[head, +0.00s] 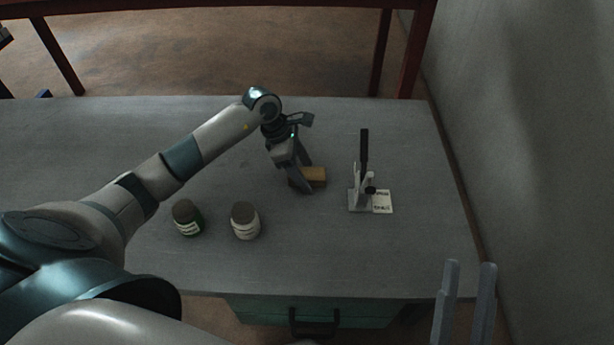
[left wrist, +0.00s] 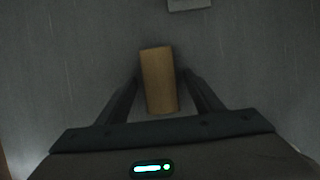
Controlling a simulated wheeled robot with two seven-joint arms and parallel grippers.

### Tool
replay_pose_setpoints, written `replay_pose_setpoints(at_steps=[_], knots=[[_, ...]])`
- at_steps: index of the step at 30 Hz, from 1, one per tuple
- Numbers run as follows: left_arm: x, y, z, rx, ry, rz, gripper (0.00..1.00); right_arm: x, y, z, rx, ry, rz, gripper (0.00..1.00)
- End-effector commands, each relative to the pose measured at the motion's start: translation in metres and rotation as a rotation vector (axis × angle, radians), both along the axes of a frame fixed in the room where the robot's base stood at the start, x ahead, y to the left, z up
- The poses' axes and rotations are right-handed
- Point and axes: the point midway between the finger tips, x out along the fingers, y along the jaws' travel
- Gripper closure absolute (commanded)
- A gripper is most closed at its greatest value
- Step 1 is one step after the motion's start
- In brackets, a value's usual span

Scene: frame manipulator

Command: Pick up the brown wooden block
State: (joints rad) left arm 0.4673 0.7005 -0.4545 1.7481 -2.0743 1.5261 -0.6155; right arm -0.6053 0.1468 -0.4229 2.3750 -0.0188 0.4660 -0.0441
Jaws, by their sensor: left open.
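The brown wooden block (head: 316,175) lies on the grey table right of its middle. My left gripper (head: 306,178) is over it from above, and its fingers partly hide the block's left end. In the left wrist view the block (left wrist: 158,80) stands lengthwise between the two open fingers of the left gripper (left wrist: 160,77), one on each side, with a visible gap. Its far end reaches past the fingertips. My right gripper (head: 467,268) is at the bottom right of the head view, its two fingers apart with nothing between them.
A green jar (head: 187,217) and a white jar (head: 245,221) stand toward the front left. A wall (head: 520,130) rises beyond the table's right edge.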

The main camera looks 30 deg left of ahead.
Motion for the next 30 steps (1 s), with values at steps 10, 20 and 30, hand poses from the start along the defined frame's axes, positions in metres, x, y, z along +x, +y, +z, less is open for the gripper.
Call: replay_pose_setpoints(at_steps=[10, 20, 30], knots=[[0.000, 0.000, -0.002, -0.001, 0.000, 0.000, 0.70, 0.000, 0.000, -0.003, -0.001, 0.002, 0.001, 0.69], [0.000, 0.000, -0.002, -0.001, 0.000, 0.000, 0.85, 0.000, 0.001, -0.003, -0.002, 0.001, 0.002, 0.69], [0.001, 0.000, 0.024, 0.000, -0.004, -0.001, 0.85, 0.001, 0.003, 0.004, -0.010, 0.014, 0.008, 0.69]])
